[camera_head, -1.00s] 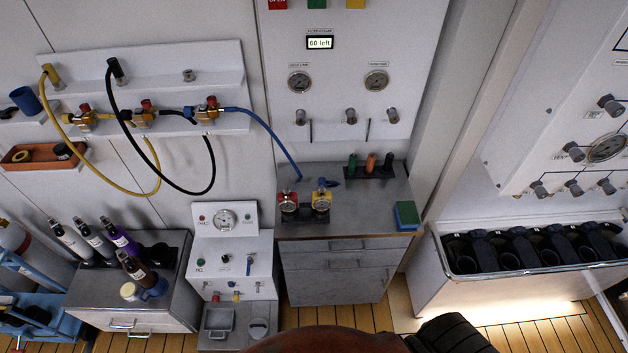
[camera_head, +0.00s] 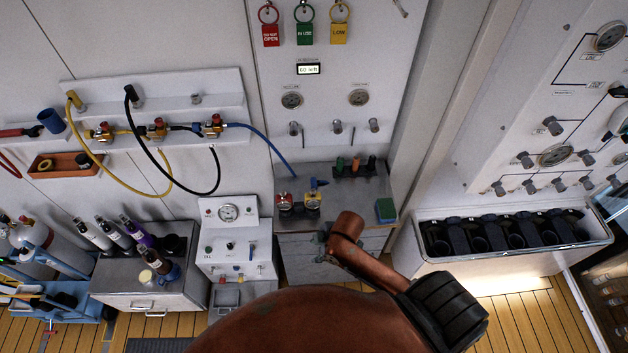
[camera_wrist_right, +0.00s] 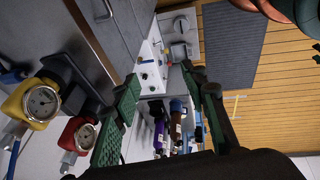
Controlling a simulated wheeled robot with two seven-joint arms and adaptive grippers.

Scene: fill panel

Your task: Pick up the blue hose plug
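The blue hose (camera_head: 262,136) runs from the wall regulators down to the grey counter, where its end (camera_head: 293,174) lies behind the red and yellow gauges. A small blue piece (camera_head: 319,183) stands beside the yellow gauge; I cannot tell whether it is the plug. My right gripper (camera_head: 322,240) is small and mostly hidden by my arm, in front of the drawers below the counter. In the right wrist view its green-padded fingers (camera_wrist_right: 162,82) are apart with nothing between them. Blue parts (camera_wrist_right: 12,134) show there beside the yellow gauge. My left gripper is out of view.
The red gauge (camera_head: 284,201) and yellow gauge (camera_head: 312,201) stand at the counter's front left. Coloured plugs (camera_head: 355,165) stand in a rack behind. A blue-green block (camera_head: 385,209) sits at the right. Bottles (camera_head: 140,232) stand on a cabinet to the left.

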